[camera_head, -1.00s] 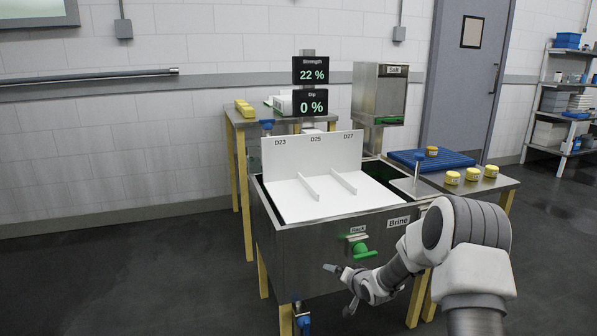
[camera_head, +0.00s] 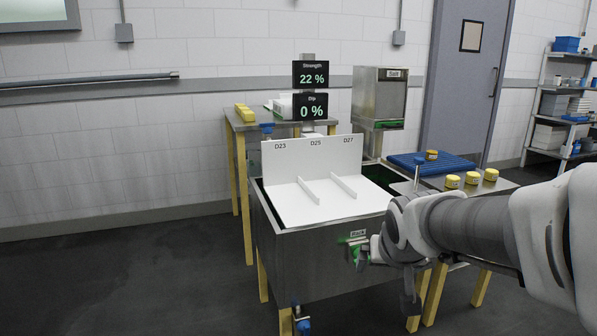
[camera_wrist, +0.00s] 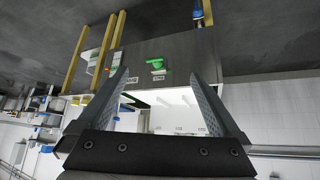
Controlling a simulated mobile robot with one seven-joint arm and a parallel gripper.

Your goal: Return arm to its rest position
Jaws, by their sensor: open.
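My gripper (camera_head: 366,254) is in front of the steel brine tank (camera_head: 290,258), close to the green handle under the "Rack" label (camera_head: 358,233) in the head view. In the wrist view, my gripper (camera_wrist: 158,74) has its two fingers spread wide with nothing between them. The green handle (camera_wrist: 156,65) shows beyond the fingertips, apart from them. My arm reaches in from the right edge and hides the tank's right front and the handle in part.
A white divided rack (camera_head: 310,200) marked D23, D25 and D27 sits over the tank. Yellow cheeses (camera_head: 452,181) and a blue mat (camera_head: 455,163) are on the right table. Displays (camera_head: 310,75) read 22 % and 0 %. Floor at the left is clear.

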